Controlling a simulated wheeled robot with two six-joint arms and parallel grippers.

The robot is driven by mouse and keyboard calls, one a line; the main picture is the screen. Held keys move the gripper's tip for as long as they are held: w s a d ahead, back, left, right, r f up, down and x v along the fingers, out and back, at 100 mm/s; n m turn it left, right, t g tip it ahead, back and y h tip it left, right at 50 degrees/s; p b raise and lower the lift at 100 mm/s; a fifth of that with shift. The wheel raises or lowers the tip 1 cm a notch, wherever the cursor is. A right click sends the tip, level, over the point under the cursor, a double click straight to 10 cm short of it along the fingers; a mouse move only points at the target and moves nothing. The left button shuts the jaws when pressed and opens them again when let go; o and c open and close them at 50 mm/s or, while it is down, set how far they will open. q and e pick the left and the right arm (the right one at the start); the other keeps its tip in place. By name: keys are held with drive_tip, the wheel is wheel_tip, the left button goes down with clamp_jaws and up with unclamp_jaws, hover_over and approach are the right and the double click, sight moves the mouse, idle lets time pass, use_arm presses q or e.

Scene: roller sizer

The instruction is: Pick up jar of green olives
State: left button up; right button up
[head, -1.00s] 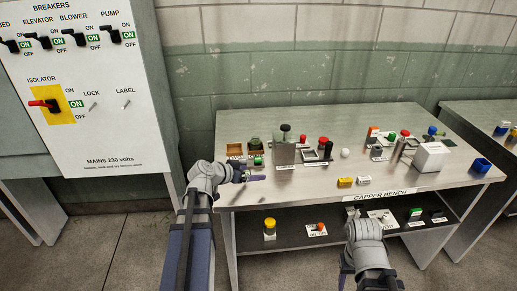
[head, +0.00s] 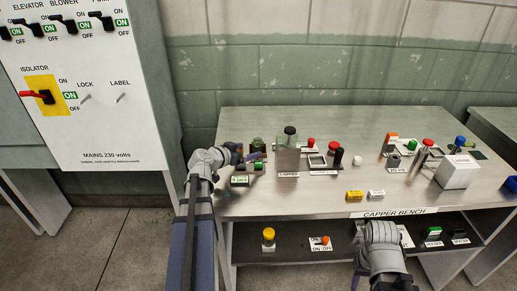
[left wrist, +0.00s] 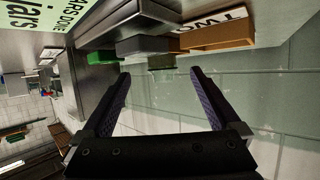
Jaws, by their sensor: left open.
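A small dark green jar (head: 257,146), which looks like the jar of green olives, stands at the left back of the capper bench; its contents are too small to make out. My left gripper (head: 238,156) is open and empty at the left end of the bench, just left of the jar and apart from it. Its two dark purple fingers (left wrist: 162,88) show spread in the left wrist view, with nothing between them. That view is turned over, and I cannot pick out the jar surely there. My right arm shows at the bottom right, but its fingers do not.
A wooden tray (left wrist: 215,37) and a green block (left wrist: 102,57) lie near my left fingers. The grey capper (head: 287,160) stands right of the jar. Yellow and white blocks lie near the bench's front edge. A white box (head: 457,172) stands at the right.

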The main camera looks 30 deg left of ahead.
sight(254, 145)
use_arm(q)
drive_tip(key=shift+w+f, duration=0.15)
drive_tip(key=shift+w, duration=0.4)
drive_tip(key=x, duration=0.1)
drive_tip(key=b+x, duration=0.1)
drive_tip(key=x, duration=0.2)
drive_tip(key=shift+w, duration=0.45)
drive_tip(key=shift+s, duration=0.1)
clamp_jaws()
drive_tip(key=shift+r, duration=0.2)
wheel_tip(254, 145, up, 10)
drive_tip(key=p, duration=1)
